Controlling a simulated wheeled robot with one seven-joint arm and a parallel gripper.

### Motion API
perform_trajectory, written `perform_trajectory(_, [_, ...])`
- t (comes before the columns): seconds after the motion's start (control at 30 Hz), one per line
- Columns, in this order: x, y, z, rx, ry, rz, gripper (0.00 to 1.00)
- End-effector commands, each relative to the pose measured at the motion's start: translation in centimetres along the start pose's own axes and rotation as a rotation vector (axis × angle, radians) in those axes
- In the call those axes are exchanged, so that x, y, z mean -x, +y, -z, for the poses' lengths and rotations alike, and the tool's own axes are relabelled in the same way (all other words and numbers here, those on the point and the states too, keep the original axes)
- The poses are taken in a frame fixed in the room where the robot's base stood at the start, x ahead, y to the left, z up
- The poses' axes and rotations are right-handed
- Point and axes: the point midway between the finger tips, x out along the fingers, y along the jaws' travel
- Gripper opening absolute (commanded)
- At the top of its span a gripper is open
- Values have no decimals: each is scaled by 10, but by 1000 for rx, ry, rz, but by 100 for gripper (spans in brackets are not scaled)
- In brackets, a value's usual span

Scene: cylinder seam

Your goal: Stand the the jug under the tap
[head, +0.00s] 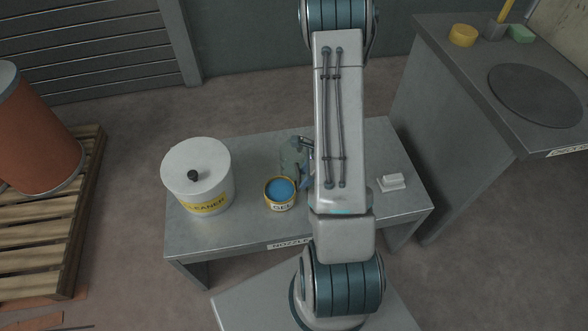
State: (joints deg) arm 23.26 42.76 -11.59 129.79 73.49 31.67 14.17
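A white drum labelled CLEANER (197,181) stands at the left of the grey metal bench (240,237), with a dark knob on its lid. I cannot make out a tap on it. A faint see-through shape (290,158) shows behind the gel tin, close to my arm. It may be the jug, but I cannot tell. Small grey and blue parts (303,144) stick out beside my arm there, and what they belong to is unclear. My arm covers the middle of the bench. My gripper is not clearly visible, and its fingers are hidden.
A yellow-rimmed tin of blue gel (280,193) stands mid-bench. A white block (391,182) lies at the bench's right. A darker counter (455,75) stands at right, with a round plate (535,95) and small items. A pallet (48,225) bears an orange drum (38,135).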

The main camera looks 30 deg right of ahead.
Motion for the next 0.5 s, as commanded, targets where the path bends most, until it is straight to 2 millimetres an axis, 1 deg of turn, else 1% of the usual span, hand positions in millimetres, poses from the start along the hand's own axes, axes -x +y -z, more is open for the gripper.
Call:
perform_trajectory(0.03, [-12,1,0,1,-1,-5,38])
perform_trajectory(0.1, [-22,1,0,1,-1,-4,38])
perform_trajectory(0.2, [-31,0,0,0,0,-2,38])
perform_trajectory(0.47, [-33,0,-1,2,0,-1,38])
perform_trajectory(0.5, [-33,0,-1,2,0,-1,32])
